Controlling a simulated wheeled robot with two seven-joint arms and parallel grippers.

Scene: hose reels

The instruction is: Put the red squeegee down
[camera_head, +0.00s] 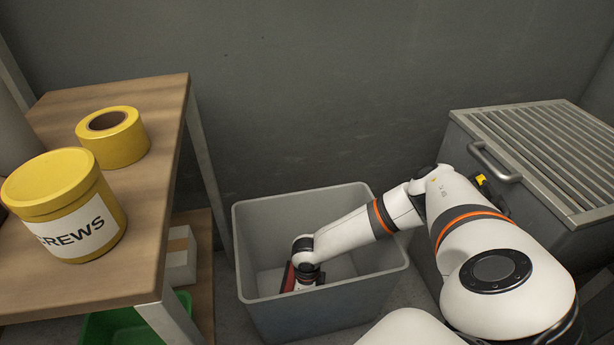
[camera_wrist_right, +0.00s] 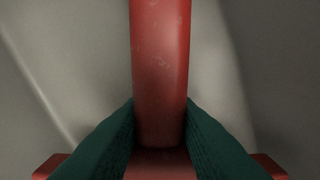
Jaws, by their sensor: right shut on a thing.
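The red squeegee (camera_wrist_right: 160,70) is held in my right gripper (camera_wrist_right: 160,135); in the right wrist view its red handle runs up between the two dark green fingers, which are shut on it. A wider red part shows below and behind the fingertips. In the head view my right arm reaches down into a grey open bin (camera_head: 250,291), and a little of the red squeegee (camera_head: 288,277) shows beside my wrist inside the bin. Whether the squeegee touches the bin's floor cannot be told. My left gripper is not in view.
A wooden shelf (camera_head: 150,205) at the left bears a yellow screws tub (camera_head: 55,190) and a roll of yellow tape (camera_head: 125,145). Below are a white box (camera_head: 180,262) and a green bin (camera_head: 110,328). A grey slatted-lid chest (camera_head: 545,150) stands right of the grey bin.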

